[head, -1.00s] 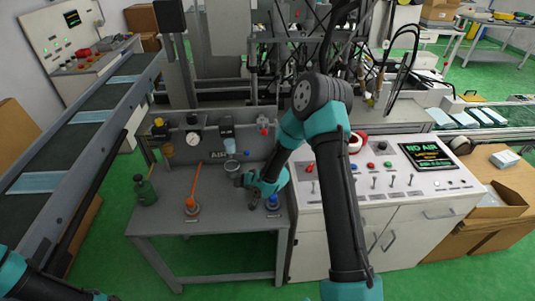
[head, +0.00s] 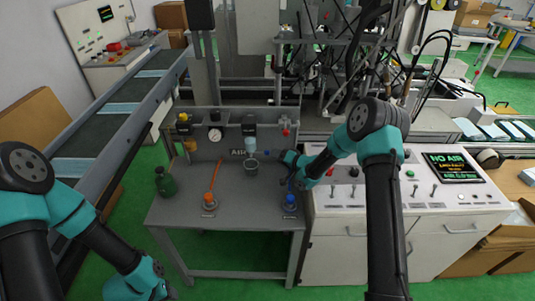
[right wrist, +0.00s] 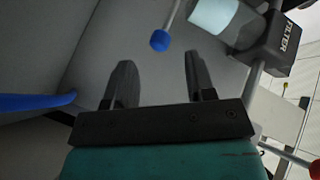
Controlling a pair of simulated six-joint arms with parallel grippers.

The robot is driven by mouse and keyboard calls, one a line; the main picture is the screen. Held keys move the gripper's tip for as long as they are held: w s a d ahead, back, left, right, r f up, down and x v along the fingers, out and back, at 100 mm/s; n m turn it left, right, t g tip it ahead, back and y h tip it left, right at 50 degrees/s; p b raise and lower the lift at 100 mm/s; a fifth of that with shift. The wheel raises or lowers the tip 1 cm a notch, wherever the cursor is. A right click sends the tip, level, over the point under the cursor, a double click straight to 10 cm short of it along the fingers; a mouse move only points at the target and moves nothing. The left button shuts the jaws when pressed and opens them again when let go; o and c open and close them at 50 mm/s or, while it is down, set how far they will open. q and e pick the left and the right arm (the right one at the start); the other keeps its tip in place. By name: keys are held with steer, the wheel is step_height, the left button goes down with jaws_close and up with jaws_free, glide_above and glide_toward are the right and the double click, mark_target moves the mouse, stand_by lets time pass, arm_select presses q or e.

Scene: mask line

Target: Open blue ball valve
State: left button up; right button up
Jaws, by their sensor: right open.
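The blue valve (head: 290,202) stands at the right of the grey bench, with a thin blue lever rising from it. In the right wrist view a blue lever (right wrist: 35,102) shows at the left, outside the fingers. My right gripper (head: 274,155) is above and slightly left of the valve, near the back panel. In its wrist view the right gripper (right wrist: 157,75) is open, with nothing between its fingers. My left gripper (head: 160,292) is low at the bottom edge; its jaws are not clear.
An orange-lever valve (head: 210,201) and a green bottle (head: 165,181) stand left on the bench. A cup (head: 251,167) is below the filter (head: 249,130). A blue ball on a rod (right wrist: 160,40) shows beyond the right fingers. The control panel (head: 455,167) reads NO AIR.

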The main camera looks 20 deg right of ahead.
mark_target(267, 153)
steer(key=shift+x, duration=3.2)
steer(key=shift+s+f, duration=0.1)
jaws_close()
